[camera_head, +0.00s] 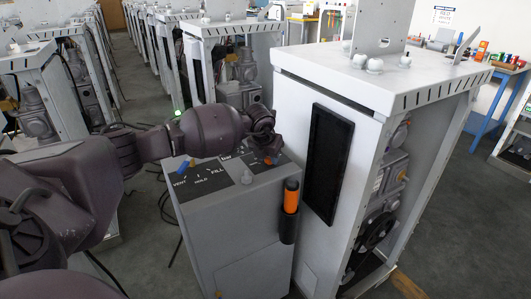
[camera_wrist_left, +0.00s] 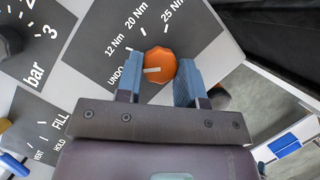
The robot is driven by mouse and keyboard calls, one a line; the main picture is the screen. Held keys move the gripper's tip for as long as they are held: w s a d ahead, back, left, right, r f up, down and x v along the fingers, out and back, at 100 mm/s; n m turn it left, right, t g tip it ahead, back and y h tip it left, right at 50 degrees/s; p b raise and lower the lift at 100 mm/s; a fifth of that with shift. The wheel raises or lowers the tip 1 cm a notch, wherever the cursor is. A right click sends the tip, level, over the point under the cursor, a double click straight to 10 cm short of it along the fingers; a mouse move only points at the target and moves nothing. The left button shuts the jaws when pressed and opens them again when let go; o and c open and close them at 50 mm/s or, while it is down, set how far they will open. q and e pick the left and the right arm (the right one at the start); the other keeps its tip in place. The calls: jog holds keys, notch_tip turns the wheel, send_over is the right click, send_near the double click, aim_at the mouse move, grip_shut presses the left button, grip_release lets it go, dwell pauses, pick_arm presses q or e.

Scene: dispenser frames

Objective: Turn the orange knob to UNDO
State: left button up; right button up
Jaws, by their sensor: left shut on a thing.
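The orange knob (camera_wrist_left: 161,64) sits on a dark dial panel with the labels UNDO, 12 Nm, 20 Nm and 25 Nm around it. Its pale mark lies on its left side, pointing roughly toward the UNDO label (camera_wrist_left: 117,78). My left gripper (camera_wrist_left: 160,82) has its two blue fingers on either side of the knob and is shut on it. In the head view my left gripper (camera_head: 264,143) is over the far right part of the console top, and only a little of the knob (camera_head: 268,161) shows. My right gripper is not in view.
The grey console (camera_head: 225,225) also carries a VENT/HOLD/FILL dial and a bar dial (camera_wrist_left: 38,45). An orange-handled tool (camera_head: 291,194) stands in a black holder on its side. A white cabinet (camera_head: 345,90) rises close on the right. Grey floor is free beyond it.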

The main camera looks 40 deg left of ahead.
pick_arm(q)
jog(key=shift+n+y+p, duration=0.5)
jog(key=shift+n+p, duration=0.1)
jog(key=shift+n, duration=0.5)
jog(key=shift+g, duration=0.3)
jog(key=o, duration=0.9)
